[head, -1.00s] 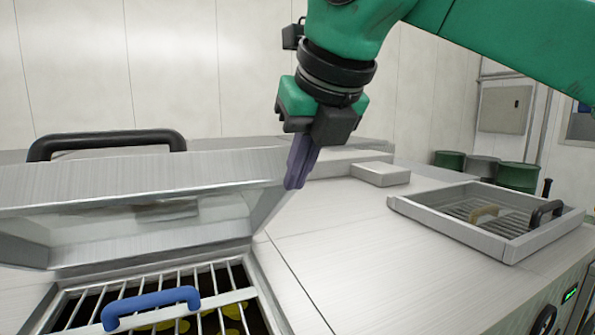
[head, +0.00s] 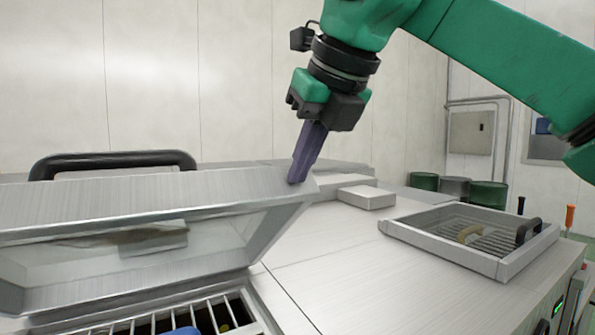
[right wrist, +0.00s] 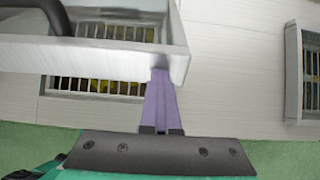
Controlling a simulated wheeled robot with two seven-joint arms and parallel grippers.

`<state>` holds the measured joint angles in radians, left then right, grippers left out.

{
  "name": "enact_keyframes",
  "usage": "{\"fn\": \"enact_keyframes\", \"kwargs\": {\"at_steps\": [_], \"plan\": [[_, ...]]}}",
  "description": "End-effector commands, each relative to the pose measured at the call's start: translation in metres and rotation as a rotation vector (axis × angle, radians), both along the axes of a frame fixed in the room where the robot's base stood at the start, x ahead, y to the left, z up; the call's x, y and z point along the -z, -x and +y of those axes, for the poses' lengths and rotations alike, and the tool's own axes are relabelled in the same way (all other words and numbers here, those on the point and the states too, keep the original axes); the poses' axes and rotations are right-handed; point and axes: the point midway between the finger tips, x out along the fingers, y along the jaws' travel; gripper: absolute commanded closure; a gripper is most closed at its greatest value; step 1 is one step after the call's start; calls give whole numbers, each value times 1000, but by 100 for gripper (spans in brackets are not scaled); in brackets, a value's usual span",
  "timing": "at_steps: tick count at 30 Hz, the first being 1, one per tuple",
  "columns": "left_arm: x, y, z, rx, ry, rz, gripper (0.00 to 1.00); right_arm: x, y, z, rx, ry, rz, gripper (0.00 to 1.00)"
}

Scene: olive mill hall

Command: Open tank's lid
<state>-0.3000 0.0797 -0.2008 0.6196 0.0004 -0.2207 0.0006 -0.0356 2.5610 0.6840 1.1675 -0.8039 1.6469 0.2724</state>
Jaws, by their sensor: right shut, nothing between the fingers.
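The tank's lid (head: 130,200) is a brushed-metal frame with a clear window and a black handle (head: 110,160) on top. It stands raised and tilted, its underside facing me, above the tank's opening with a metal grate (head: 205,315). A blue handle (head: 183,331) on the grate is cut off by the lower picture edge. My right gripper (head: 298,178) is shut and empty, its purple fingers pointing down at the lid's right corner. In the right wrist view, the fingertips (right wrist: 160,75) meet the lid's corner (right wrist: 178,62) and appear to touch it. My left gripper is out of view.
A second framed lid (head: 475,235) with a dark handle lies closed on the worktop to the right. A low metal box (head: 367,197) stands on the worktop behind. Green barrels (head: 488,194) stand beyond. The worktop between is clear.

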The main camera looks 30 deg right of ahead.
Motion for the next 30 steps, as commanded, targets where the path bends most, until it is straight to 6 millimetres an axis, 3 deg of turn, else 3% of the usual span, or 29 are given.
{"fn": "enact_keyframes", "kwargs": {"at_steps": [7,16,18,24,29,30], "plan": [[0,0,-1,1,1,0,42,-2,2,-2,7,5,4,100],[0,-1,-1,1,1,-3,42,-42,35,3,-2,-3,-4,100],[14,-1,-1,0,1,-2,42,-37,59,1,2,2,-9,100],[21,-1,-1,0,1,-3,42,-42,120,1,3,5,-11,100],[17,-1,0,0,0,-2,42,-43,149,1,2,4,-7,100],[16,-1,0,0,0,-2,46,-43,152,1,1,3,-6,100]]}}
